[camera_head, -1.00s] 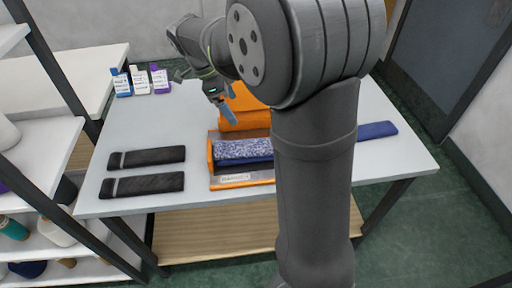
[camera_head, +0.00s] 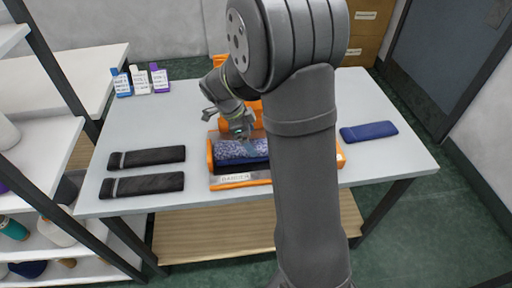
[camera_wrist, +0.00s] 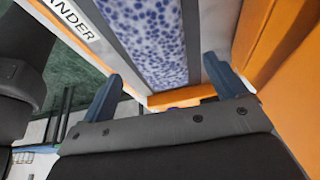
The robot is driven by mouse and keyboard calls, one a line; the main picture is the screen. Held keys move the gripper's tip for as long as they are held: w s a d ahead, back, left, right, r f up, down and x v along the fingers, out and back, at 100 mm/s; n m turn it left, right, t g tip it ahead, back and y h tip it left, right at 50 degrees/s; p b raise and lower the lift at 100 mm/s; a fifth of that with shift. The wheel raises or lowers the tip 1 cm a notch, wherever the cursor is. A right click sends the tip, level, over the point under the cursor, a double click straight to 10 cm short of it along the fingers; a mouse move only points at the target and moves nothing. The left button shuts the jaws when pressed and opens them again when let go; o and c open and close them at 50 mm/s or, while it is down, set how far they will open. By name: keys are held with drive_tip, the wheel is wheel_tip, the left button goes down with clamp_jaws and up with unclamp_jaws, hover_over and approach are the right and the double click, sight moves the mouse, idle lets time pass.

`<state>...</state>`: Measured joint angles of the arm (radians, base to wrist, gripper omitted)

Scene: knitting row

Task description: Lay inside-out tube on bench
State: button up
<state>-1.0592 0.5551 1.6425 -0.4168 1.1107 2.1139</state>
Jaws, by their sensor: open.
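A blue-and-white speckled tube (camera_head: 228,150) lies lengthwise in an orange tray (camera_head: 211,160), with a plain dark blue strip along its front side. My gripper (camera_head: 247,146) is over the tray, by the speckled tube. In the wrist view my gripper (camera_wrist: 165,88) is open, with one blue finger on each side of the speckled tube (camera_wrist: 150,40). I cannot tell whether the fingers touch it. A plain blue tube (camera_head: 369,131) lies flat on the bench (camera_head: 390,165) at the right. My arm hides part of the tray's right half.
Two black tubes with grey bands, one behind (camera_head: 150,157) and one in front (camera_head: 145,185), lie at the bench's left. Several labelled bottles (camera_head: 141,80) stand at the back left. A shelf unit (camera_head: 50,140) is at the far left. The bench's right part is mostly clear.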

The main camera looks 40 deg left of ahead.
sight(254, 143)
drive_tip(key=x, duration=0.3)
drive_tip(key=shift+d+f, duration=0.1)
drive_tip(key=shift+f, duration=0.05)
drive_tip(key=shift+c, duration=0.4)
drive_tip(key=c, duration=1)
